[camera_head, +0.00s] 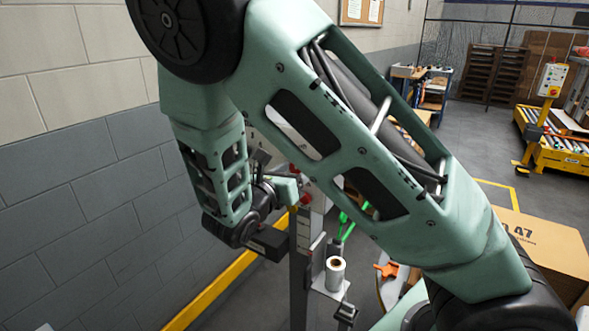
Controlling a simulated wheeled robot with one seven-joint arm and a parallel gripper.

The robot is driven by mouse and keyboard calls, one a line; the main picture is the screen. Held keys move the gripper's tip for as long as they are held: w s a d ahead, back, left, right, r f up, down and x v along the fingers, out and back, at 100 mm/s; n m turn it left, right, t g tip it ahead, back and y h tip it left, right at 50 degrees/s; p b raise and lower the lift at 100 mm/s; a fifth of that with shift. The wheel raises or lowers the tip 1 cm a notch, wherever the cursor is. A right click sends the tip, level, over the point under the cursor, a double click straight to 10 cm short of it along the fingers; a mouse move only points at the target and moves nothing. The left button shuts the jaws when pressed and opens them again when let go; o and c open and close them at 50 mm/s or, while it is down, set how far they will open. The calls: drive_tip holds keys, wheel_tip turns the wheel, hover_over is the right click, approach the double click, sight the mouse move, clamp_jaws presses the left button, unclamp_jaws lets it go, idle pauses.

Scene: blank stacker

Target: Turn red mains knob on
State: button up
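A small red part (305,198), likely the red mains knob, shows on a grey upright machine in the middle of the view. My arm covers much of the machine around it, and the knob's setting cannot be read. My gripper (288,189) is at the end of the arm, just left of the red part and very close to it. Whether it touches the red part cannot be told. The fingers are too small and too hidden to show if they are open or shut.
A grey post (300,265) stands below, with a white roll (335,273) on a small shelf. A block wall (95,205) and a yellow rail (212,292) lie to the left. A cardboard box (545,245) is at the right. Open floor (470,145) lies behind.

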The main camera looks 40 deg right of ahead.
drive_tip(key=c, duration=1)
drive_tip(key=shift+m, duration=0.3)
drive_tip(key=m+b, duration=0.2)
drive_tip(key=m, duration=0.1)
drive_tip(key=shift+f+m, duration=0.15)
drive_tip(key=shift+m, duration=0.25)
drive_tip(key=m+b, duration=0.2)
drive_tip(key=m, duration=0.2)
drive_tip(key=m+b, duration=0.4)
drive_tip(key=m, duration=0.1)
drive_tip(key=shift+f+m, duration=0.1)
drive_tip(key=shift+m, duration=0.3)
drive_tip(key=shift+m+b, duration=1.75)
drive_tip(key=shift+m, duration=0.05)
drive_tip(key=shift+r, duration=0.2)
